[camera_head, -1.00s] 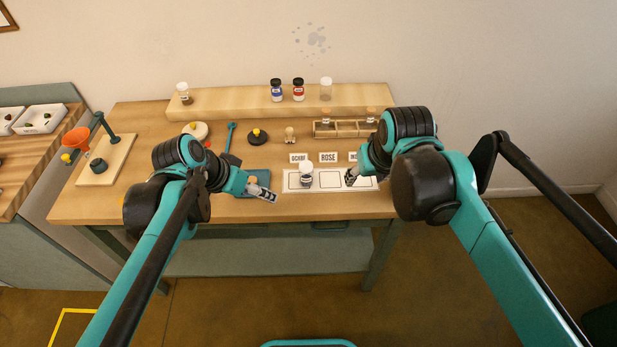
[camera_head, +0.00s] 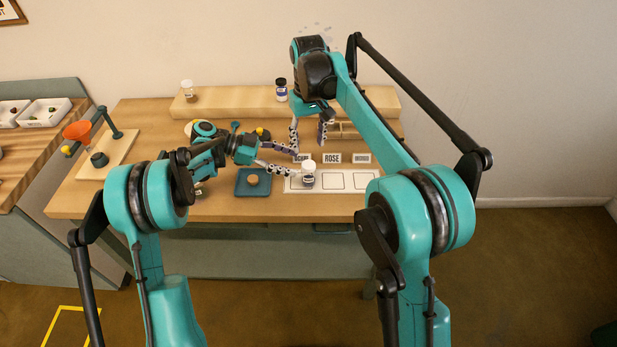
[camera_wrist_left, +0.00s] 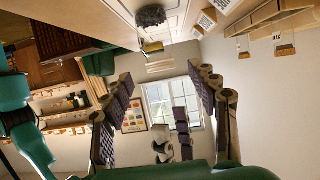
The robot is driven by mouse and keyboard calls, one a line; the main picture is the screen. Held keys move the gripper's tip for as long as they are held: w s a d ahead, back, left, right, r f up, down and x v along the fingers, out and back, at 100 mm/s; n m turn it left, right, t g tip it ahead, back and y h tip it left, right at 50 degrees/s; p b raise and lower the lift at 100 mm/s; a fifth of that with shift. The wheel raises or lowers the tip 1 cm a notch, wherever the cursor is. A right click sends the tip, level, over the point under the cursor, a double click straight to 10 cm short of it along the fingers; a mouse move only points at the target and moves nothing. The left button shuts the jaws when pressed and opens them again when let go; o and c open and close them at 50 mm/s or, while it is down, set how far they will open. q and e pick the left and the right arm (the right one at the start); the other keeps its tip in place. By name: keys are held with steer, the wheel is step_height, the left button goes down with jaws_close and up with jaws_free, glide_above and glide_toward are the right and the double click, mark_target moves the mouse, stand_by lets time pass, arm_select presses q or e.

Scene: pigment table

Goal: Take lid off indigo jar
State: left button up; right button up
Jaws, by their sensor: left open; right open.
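A small jar (camera_head: 308,179) with a pale top and a dark blue-looking band stands upright in the left slot of the white mat (camera_head: 343,191). Its label is too small to read. In the left wrist view, the jar (camera_wrist_left: 152,46) appears upside down beyond the open fingers. My right gripper (camera_head: 308,147) is open, pointing down above and behind the mat jar.
Name cards, one reading ROSE (camera_head: 331,158), stand behind the mat. The raised shelf (camera_head: 230,104) runs along the back. My right arm hides part of the shelf and rack.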

mark_target(309, 165)
arm_select(q)
steer(key=x, duration=0.6)
steer(key=shift+d+f, duration=0.1)
jaws_close()
